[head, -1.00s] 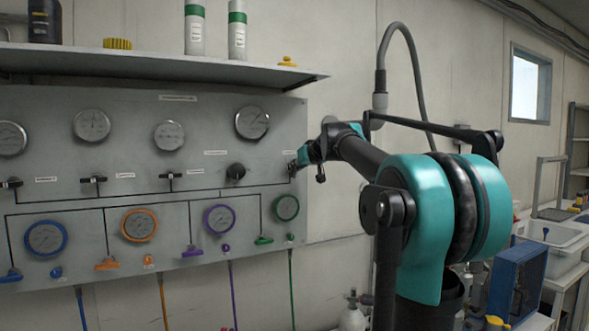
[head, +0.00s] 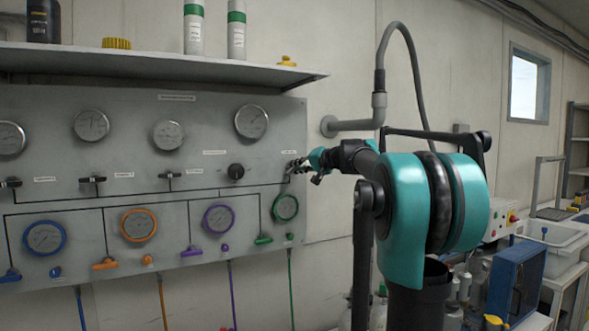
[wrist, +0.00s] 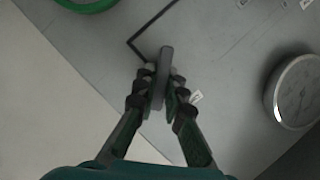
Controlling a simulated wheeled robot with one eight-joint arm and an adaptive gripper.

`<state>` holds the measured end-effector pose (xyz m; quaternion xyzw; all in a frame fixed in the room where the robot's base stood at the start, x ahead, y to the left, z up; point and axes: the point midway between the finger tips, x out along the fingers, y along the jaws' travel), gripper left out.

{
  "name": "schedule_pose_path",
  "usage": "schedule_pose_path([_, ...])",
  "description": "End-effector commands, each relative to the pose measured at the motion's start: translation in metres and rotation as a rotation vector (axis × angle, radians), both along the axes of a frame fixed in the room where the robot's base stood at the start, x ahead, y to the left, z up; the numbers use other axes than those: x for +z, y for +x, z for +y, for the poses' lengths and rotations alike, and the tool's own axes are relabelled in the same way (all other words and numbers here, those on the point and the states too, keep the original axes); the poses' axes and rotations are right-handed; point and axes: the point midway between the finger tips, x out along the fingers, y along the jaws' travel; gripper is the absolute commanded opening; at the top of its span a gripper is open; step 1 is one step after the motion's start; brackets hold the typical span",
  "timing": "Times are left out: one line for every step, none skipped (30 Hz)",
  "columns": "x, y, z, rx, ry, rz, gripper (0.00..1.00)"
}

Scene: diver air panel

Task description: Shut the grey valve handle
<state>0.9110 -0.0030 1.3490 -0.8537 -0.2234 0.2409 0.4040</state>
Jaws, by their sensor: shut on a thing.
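The grey valve handle (wrist: 165,68) shows in the wrist view as a narrow grey bar between my fingers, beside the end of a black line painted on the panel. My gripper (wrist: 160,88) is shut on it, with a finger pad against each side. In the head view my gripper (head: 297,168) is at the right edge of the panel, and the handle there is mostly hidden by the fingers.
The grey panel (head: 130,205) carries several gauges, black valve handles and coloured handles left of my gripper. A shelf (head: 150,62) with bottles juts out above. A grey wall pipe (head: 352,125) rises close behind my arm.

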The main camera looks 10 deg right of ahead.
Motion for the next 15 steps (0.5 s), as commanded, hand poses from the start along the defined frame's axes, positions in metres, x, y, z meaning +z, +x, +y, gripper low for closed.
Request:
schedule_pose_path([-0.0011,0.0003,-0.0010,-0.001,0.042,0.013,0.00])
schedule_pose_path([-0.0015,0.0004,-0.0011,-0.001,0.069,0.023,0.00])
schedule_pose_path([-0.0015,0.0003,-0.0011,0.000,0.106,0.035,0.00])
schedule_pose_path([-0.0017,0.0003,-0.0013,0.000,0.133,0.043,0.00])
schedule_pose_path([-0.0018,0.0003,-0.0014,0.000,0.160,0.053,0.00])
schedule_pose_path([-0.0023,0.0003,-0.0017,-0.001,0.195,0.063,0.00])
schedule_pose_path([-0.0023,0.0004,-0.0018,-0.001,0.222,0.072,0.00])
schedule_pose_path([-0.0025,0.0002,-0.0018,-0.001,0.247,0.080,0.00])
schedule_pose_path([-0.0026,0.0002,-0.0018,0.000,0.281,0.091,0.00])
schedule_pose_path([-0.0030,0.0001,-0.0017,-0.001,0.305,0.100,0.00])
schedule_pose_path([-0.0032,0.0001,-0.0016,0.000,0.329,0.108,0.00])
schedule_pose_path([-0.0033,0.0001,-0.0017,-0.001,0.360,0.118,0.00])
schedule_pose_path([-0.0034,0.0001,-0.0017,0.000,0.381,0.125,0.00])
schedule_pose_path([-0.0035,0.0002,-0.0016,0.000,0.404,0.132,0.00])
schedule_pose_path([-0.0039,0.0002,-0.0017,0.000,0.430,0.140,0.00])
